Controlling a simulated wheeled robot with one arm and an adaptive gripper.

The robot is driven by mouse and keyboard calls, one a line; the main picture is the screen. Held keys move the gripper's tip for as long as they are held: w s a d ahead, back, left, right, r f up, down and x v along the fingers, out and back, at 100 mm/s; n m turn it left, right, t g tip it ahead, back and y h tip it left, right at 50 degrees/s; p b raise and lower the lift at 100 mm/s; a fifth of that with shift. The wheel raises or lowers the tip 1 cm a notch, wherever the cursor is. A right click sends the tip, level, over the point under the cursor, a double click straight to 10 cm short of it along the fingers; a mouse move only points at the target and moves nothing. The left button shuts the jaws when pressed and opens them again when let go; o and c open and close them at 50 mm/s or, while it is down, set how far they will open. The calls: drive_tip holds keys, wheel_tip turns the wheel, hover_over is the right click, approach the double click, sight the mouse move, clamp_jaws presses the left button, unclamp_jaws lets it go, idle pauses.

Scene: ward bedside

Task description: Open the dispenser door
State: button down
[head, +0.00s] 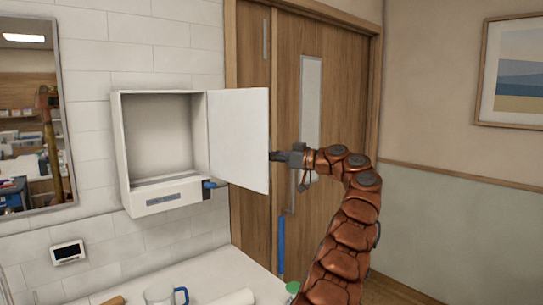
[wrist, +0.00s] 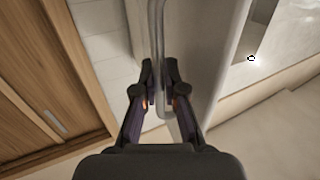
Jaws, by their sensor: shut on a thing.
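The white dispenser (head: 150,199) is mounted on the tiled wall in the head view, with its empty-looking inside showing. Its door (head: 238,140) is hinged at the right side and stands swung wide open, out from the box. My gripper (head: 276,156) is at the door's free right edge, partly hidden behind it. In the wrist view my gripper (wrist: 160,97) has its fingers closed around a grey bar-like handle (wrist: 159,40) beside the pale door panel (wrist: 205,50). The handle is hidden in the head view.
A wooden room door (head: 345,90) stands behind my arm. Below the dispenser, a counter (head: 225,270) holds a clear mug with a blue handle (head: 160,296) and a white roll (head: 233,299). A mirror (head: 60,130) hangs at the left. A small display (head: 67,252) is on the wall.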

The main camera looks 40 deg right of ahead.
drive_tip(key=c, duration=1.5)
unclamp_jaws()
drive_tip(key=v, duration=1.2)
